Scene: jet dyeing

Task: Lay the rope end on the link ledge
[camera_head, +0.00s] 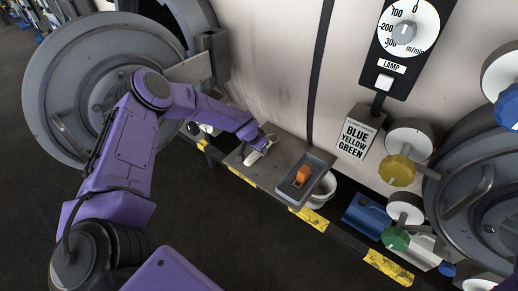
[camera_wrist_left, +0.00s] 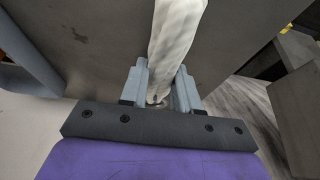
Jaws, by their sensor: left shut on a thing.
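My left gripper (camera_head: 265,141) is shut on the pale, cloth-like rope end (camera_head: 252,157), low over the grey link ledge (camera_head: 262,178). In the left wrist view the whitish rope (camera_wrist_left: 176,32) runs between the two grey fingers and away towards the top edge. The grey ledge surface (camera_wrist_left: 95,40) lies behind it. I cannot tell whether the rope touches the ledge. My right gripper is not in view.
A grey tray (camera_head: 285,190) with an orange object (camera_head: 303,174) sits on the ledge right of my gripper. A white bucket (camera_head: 323,190) and a blue container (camera_head: 367,215) stand beyond. A large round door (camera_head: 75,105) stands open at left.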

